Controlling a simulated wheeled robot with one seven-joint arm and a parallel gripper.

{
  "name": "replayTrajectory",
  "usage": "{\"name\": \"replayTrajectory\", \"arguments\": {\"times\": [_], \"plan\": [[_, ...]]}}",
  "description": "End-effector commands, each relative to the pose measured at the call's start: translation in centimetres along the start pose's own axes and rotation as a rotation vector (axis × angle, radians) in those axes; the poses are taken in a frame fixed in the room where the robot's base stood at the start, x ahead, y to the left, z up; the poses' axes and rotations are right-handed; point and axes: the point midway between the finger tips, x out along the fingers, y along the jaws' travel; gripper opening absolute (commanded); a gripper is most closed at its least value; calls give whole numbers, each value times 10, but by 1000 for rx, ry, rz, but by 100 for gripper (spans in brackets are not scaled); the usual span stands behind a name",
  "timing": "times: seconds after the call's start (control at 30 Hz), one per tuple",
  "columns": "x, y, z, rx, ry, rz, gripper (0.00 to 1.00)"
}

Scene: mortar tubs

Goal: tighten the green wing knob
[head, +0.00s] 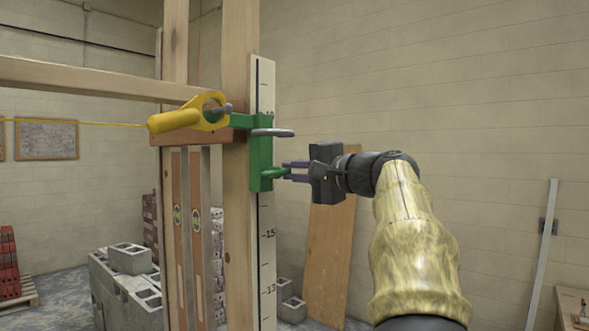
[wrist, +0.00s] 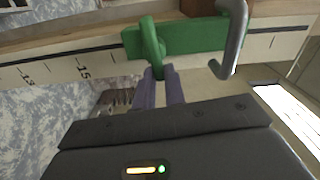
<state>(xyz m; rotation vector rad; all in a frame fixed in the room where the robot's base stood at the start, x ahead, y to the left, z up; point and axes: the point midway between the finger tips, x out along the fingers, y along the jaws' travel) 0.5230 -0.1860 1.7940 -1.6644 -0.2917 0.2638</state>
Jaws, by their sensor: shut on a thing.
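The green wing knob (head: 273,173) sticks out from the lower part of a green clamp block (head: 260,150) on a white marked pole. My gripper (head: 288,171) reaches it from the right, with its purple fingers shut on the knob. In the wrist view the knob (wrist: 152,45) stands upright against the green block (wrist: 190,40). The fingertips (wrist: 160,75) close around its lower end, and part of that end is hidden between them.
A grey hook (head: 272,132) juts out just above the knob, and in the wrist view it (wrist: 236,40) curves down right of the fingers. A yellow line reel (head: 185,117) hangs left of the block. Concrete blocks (head: 130,258) stand lower left. A board (head: 330,260) leans behind my gripper.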

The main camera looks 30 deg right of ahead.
Motion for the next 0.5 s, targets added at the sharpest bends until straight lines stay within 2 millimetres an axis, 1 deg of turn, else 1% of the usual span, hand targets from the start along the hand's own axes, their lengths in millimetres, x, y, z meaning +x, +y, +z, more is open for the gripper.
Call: {"name": "replayTrajectory", "arguments": {"times": [0.03, 0.2, 0.5], "plan": [[0, -2, 1, 26, -1, -5, 0], [0, -1, 1, 95, -1, -6, 0], [0, 0, 2, 129, 0, -7, 0]]}}
